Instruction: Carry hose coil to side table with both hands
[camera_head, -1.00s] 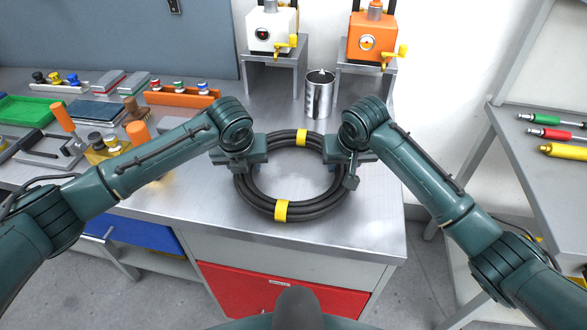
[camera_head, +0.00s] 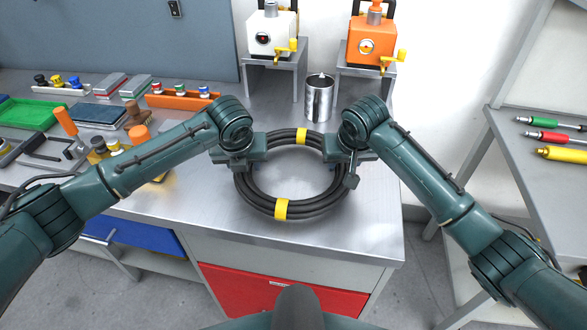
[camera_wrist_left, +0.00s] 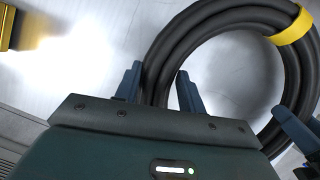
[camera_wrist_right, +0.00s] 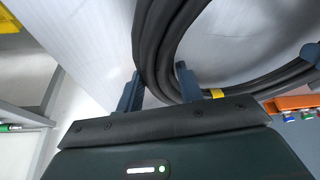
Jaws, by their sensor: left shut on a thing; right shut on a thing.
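The hose coil (camera_head: 316,210) is a black ring of several turns with yellow bands at its far and near sides. It is over the front right part of the metal bench; I cannot tell whether it touches the top. My left gripper (camera_head: 240,163) is shut on the coil's left side, and the left wrist view shows the hose (camera_wrist_left: 158,75) between its fingers. My right gripper (camera_head: 342,160) is shut on the coil's right side, and the right wrist view shows the hose (camera_wrist_right: 158,50) between its fingers. The side table (camera_head: 545,170) stands at the right.
The metal bench (camera_head: 370,225) holds a steel cup (camera_head: 319,98) behind the coil and white (camera_head: 271,32) and orange (camera_head: 372,40) machines on stands. Tools and trays crowd its left side. Green, red and yellow tools lie on the side table, and a gap separates it from the bench.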

